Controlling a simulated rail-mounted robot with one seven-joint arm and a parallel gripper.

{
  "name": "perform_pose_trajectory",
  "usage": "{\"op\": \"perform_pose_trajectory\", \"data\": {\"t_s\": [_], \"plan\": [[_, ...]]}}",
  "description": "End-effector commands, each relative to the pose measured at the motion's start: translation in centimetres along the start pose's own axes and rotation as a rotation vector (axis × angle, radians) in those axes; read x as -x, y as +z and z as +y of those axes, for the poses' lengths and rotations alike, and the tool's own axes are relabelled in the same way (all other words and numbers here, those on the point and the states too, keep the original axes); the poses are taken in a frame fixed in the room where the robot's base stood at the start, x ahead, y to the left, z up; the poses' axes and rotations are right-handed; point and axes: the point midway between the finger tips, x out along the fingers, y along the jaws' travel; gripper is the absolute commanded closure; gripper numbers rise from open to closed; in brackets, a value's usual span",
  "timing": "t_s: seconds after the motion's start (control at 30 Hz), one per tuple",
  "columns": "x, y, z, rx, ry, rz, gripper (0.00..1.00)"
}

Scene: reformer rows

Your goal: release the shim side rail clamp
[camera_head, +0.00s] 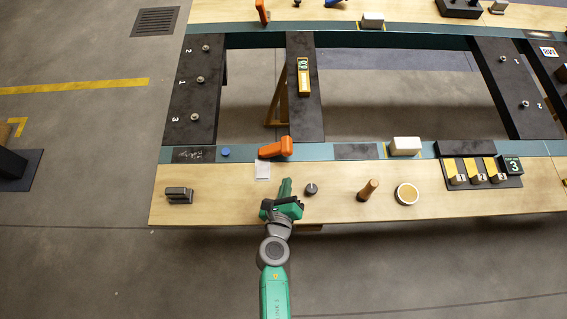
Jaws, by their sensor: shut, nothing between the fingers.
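An orange clamp handle (275,149) lies roughly level along the near teal rail (320,152), left of the middle. A second orange handle (262,11) stands more upright on the far rail, cut by the top edge. I cannot tell from the picture which one is the shim side clamp. My gripper (285,184) is shut and empty over the near wooden ledge, below and slightly right of the near orange handle. A gap shows between them; my gripper is not touching the handle. The clamp's jaw under the handle is too small to make out.
A white label (263,170) and a dark knob (311,189) are close to my gripper. A wooden peg (368,189), a round cup (406,193) and a white block (405,145) stand to the right. A grey block (179,195) is left; the ledge between is clear.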

Motion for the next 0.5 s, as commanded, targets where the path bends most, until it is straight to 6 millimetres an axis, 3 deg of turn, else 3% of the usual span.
{"op": "perform_pose_trajectory", "data": {"t_s": [0.37, 0.5], "plan": [[-0.1, -0.3, 0.2, 0.019, 0.004, 0.002, 1.00], [-1.9, -0.4, 0.3, 0.017, 0.002, 0.001, 1.00]]}}
